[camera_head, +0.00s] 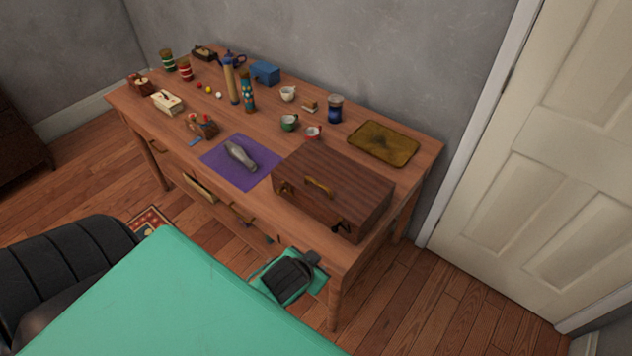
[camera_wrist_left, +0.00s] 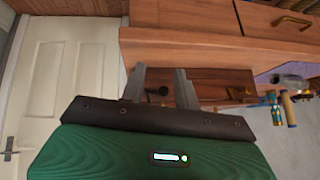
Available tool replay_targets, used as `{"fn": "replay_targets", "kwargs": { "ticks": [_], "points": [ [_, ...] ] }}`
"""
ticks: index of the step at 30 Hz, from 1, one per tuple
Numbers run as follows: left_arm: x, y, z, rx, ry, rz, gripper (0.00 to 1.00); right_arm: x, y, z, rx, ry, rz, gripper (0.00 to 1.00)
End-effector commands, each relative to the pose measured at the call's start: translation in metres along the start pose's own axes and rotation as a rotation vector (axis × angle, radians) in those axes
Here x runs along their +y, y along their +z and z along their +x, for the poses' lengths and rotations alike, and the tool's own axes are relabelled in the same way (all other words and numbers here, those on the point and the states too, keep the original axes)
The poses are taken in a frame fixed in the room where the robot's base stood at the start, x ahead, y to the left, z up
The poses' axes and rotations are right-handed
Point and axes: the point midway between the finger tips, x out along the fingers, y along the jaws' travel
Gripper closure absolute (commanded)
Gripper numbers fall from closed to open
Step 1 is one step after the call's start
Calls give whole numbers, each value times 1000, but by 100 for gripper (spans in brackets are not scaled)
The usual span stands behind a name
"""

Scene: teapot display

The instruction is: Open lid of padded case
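The brown wooden case (camera_head: 333,195) stands on the right end of the table with its lid shut. A brass handle (camera_head: 319,187) lies on top, and latches (camera_head: 342,228) show on its front. The left wrist view looks upside down; a dark latch (camera_wrist_left: 163,91) shows on the case (camera_wrist_left: 205,82) there. My left gripper (camera_head: 312,257) is in front of the table's right front edge, below the tabletop, apart from the case. In the wrist view its fingers (camera_wrist_left: 160,70) are spread, with nothing held, pointing towards the table. My right gripper is not in view.
A purple mat (camera_head: 215,158) with a grey bottle (camera_head: 240,156) lies left of the case. Cups, a blue jar (camera_head: 335,109) and a brass tray (camera_head: 384,143) stand behind it. A door (camera_head: 545,150) is right.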

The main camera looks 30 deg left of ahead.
Motion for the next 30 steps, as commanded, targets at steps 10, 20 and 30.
{"fn": "replay_targets", "kwargs": {
  "ticks": [10, 20, 30],
  "points": [
    [-12, -253, -117, 995, -10, 64, 68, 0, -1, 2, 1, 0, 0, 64],
    [67, -314, -194, 1475, 402, 536, 68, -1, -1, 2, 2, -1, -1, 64],
    [90, -268, -146, 1164, 793, 1234, 68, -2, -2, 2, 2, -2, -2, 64]
  ]
}}
